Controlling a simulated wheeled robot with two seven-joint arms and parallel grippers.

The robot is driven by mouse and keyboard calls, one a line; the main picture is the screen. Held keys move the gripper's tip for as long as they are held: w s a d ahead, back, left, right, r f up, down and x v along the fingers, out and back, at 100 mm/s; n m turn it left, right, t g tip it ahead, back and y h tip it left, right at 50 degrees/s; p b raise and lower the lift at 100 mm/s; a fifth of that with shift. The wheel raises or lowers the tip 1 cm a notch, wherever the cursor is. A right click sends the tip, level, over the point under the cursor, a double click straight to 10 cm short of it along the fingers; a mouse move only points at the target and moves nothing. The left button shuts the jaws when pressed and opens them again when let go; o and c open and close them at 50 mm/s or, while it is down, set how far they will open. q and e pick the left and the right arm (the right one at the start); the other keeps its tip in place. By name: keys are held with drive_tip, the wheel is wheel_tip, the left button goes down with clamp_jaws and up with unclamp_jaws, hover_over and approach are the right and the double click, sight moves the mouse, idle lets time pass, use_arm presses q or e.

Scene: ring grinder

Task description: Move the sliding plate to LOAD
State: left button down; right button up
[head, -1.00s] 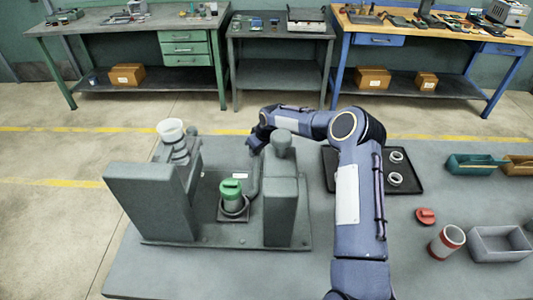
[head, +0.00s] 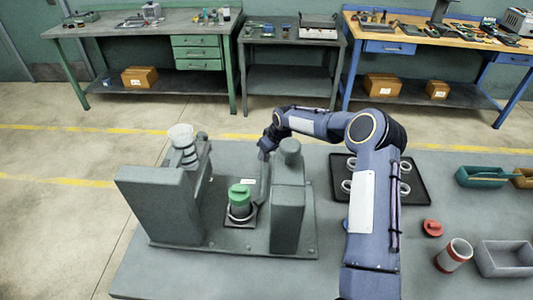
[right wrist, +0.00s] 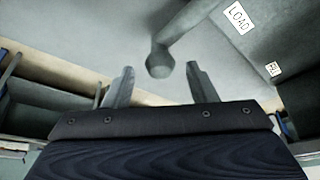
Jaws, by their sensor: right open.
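The grey grinder stands on the table with a left block (head: 160,205) and a right column (head: 288,218). Between them, a small dark sliding plate (head: 251,221) carries a green-topped cylinder (head: 240,196) with a pale ring around its base. My right gripper (head: 267,147) is behind the right column, its fingers mostly hidden in the head view. In the right wrist view my right gripper (right wrist: 161,78) is open. A round grey lever knob (right wrist: 160,63) lies between and just beyond the fingertips, not clasped. A LOAD label (right wrist: 238,17) is at upper right. My left gripper is out of view.
A black tray (head: 420,190) with several pale rings lies right of the grinder, partly behind my right arm. A red part (head: 432,228), a red-and-white cup (head: 454,254), a grey bin (head: 506,260) and a teal bin (head: 482,177) stand further right. Workbenches line the wall.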

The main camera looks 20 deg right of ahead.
drive_tip(key=p+v, duration=0.1)
drive_tip(key=v, duration=0.3)
drive_tip(key=shift+r, duration=0.15)
drive_tip(key=shift+s, duration=0.1)
